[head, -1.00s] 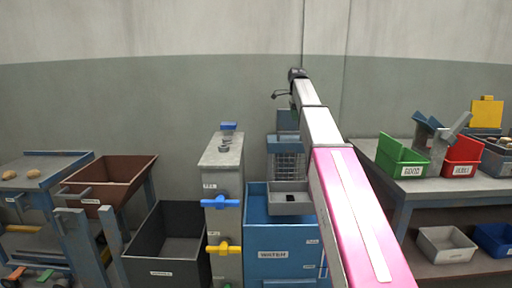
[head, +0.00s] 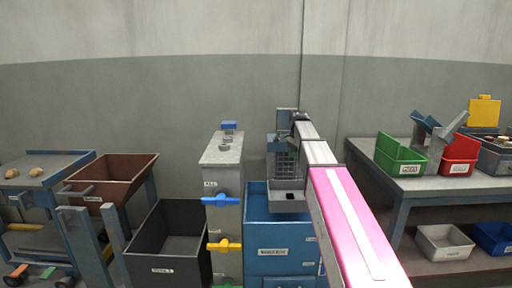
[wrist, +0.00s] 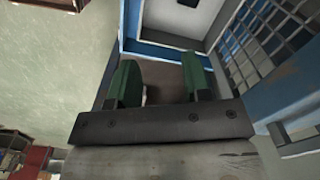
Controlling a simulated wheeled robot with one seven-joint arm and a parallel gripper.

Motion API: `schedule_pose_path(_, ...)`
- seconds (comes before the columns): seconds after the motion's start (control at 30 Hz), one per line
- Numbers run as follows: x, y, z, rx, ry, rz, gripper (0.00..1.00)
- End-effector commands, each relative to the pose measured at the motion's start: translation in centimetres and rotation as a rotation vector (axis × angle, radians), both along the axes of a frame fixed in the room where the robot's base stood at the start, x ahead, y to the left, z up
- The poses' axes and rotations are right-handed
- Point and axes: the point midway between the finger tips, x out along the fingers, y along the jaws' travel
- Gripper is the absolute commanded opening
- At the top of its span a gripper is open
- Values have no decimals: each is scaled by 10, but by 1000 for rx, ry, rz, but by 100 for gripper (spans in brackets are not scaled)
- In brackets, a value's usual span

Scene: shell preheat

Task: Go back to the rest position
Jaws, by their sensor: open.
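My arm reaches forward from the lower right of the head view, with pink and pale links. Its far end is over the blue tank (head: 283,235) with a white label, close to the wire-mesh basket (head: 286,165). My gripper (wrist: 160,78) shows in the wrist view as two green fingers, apart, with nothing between them. In the head view the fingers are too small and covered to make out. The mesh (wrist: 262,45) shows at the upper right of the wrist view, beside the fingers.
A grey cabinet (head: 222,178) with a blue handle (head: 219,201) and a yellow handle (head: 224,245) stands left of the tank. A dark bin (head: 170,262) and a brown hopper (head: 125,170) are further left. A bench (head: 425,187) with green (head: 398,160) and red bins (head: 460,158) stands right.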

Motion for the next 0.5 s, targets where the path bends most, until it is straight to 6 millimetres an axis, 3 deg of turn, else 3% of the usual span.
schedule_pose_path(0.03, -21, -1, -27, 0, 5, 56, 45)
schedule_pose_path(0.2, -64, -2, -98, 0, 4, 262, 45)
schedule_pose_path(0.5, -153, -4, -201, -1, 2, 624, 45)
